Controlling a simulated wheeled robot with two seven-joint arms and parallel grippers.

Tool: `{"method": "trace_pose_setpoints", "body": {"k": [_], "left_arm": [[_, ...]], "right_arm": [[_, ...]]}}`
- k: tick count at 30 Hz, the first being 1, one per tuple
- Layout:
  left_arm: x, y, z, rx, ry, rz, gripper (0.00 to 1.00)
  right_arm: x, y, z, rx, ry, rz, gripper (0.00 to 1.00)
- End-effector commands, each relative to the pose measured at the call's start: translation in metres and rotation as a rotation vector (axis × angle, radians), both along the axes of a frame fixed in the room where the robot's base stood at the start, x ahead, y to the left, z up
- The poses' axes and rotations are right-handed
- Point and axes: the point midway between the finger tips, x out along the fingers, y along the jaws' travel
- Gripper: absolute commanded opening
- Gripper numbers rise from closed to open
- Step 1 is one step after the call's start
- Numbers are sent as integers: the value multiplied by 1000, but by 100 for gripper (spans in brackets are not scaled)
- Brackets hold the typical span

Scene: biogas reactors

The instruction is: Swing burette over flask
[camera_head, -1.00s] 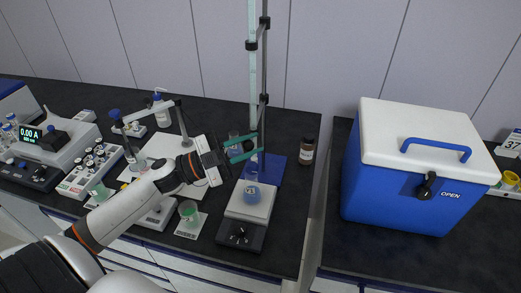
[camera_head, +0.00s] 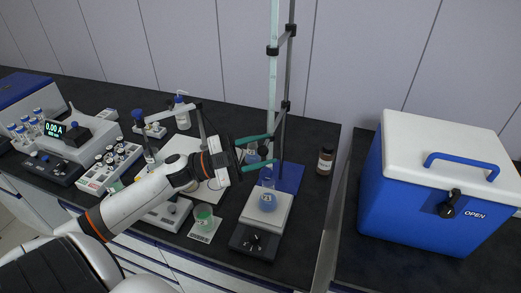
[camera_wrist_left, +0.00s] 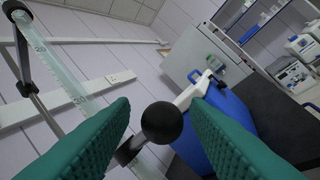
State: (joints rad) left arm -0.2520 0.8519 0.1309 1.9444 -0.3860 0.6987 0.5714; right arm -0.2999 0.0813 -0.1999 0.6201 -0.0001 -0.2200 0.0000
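The burette (camera_head: 273,85) is a tall pale tube clamped to a dark upright rod (camera_head: 287,80) on a blue base (camera_head: 291,178). The flask (camera_head: 267,202), with blue contents, stands on a white-topped stirrer (camera_head: 250,215) in front. The burette's lower end seems to be just behind or above the flask; exact alignment is unclear. My left gripper (camera_head: 258,152) has its teal fingers apart beside the lower burette. In the left wrist view a black ball knob (camera_wrist_left: 162,122) shows in the gap between the fingers, apparently ungripped. The burette scale (camera_wrist_left: 58,70) is at left. My right gripper is not visible.
A brown bottle (camera_head: 325,160) stands right of the stand. A blue cooler with a white lid (camera_head: 440,145) fills the right bench. A beaker with green contents (camera_head: 204,216), a vial rack (camera_head: 110,165) and a meter (camera_head: 75,140) crowd the left.

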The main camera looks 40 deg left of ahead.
Motion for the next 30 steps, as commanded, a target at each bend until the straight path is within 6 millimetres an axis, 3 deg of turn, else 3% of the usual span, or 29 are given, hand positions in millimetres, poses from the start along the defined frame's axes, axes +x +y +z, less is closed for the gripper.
{"method": "trace_pose_setpoints", "body": {"k": [8, 21, 30], "left_arm": [[-7, 8, -6, 1, 1, 1, 42], [-59, 73, -31, 0, 4, 3, 42], [-74, 91, -34, -2, 0, 1, 42]], "right_arm": [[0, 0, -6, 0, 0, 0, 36], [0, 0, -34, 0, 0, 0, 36], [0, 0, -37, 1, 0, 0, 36]]}}
